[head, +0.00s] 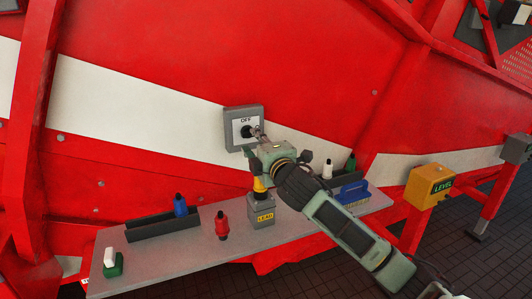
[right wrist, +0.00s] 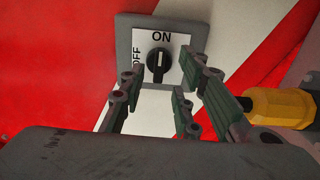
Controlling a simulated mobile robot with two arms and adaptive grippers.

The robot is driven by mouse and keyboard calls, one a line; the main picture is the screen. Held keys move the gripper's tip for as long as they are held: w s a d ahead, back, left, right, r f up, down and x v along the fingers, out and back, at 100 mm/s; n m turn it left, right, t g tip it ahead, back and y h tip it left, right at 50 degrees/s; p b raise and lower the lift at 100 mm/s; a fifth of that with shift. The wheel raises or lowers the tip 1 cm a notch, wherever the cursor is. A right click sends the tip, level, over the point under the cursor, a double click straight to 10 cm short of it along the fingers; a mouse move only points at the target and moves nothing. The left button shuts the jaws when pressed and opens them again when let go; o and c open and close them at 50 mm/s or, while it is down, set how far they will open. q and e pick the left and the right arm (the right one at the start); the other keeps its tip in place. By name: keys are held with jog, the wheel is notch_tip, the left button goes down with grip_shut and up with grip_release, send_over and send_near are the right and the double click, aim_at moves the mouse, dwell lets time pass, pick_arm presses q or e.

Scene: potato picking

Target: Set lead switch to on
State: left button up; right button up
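A grey switch box (head: 231,141) with a white plate is on the red machine wall in the head view. Its black knob (head: 247,132) is partly covered by my right gripper (head: 258,133). In the right wrist view the switch box (right wrist: 124,40) shows ON at the top of the plate and OFF on its left side. The knob (right wrist: 158,65) there stands upright, in line with ON. My right gripper (right wrist: 165,98) has its fingers spread, empty and apart from the knob, just in front of it. My left gripper is not in view.
A grey shelf (head: 190,254) below holds a box marked LEAD (head: 263,210), a red bottle (head: 222,226), a blue bottle (head: 180,205), a green-and-white item (head: 112,263) and a blue brush (head: 352,193). A yellow LEVEL box (head: 430,186) stands at right.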

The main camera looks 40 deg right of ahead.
jog(key=v, duration=0.8)
jog(key=shift+s+a, duration=0.15)
jog(key=shift+s, duration=0.2)
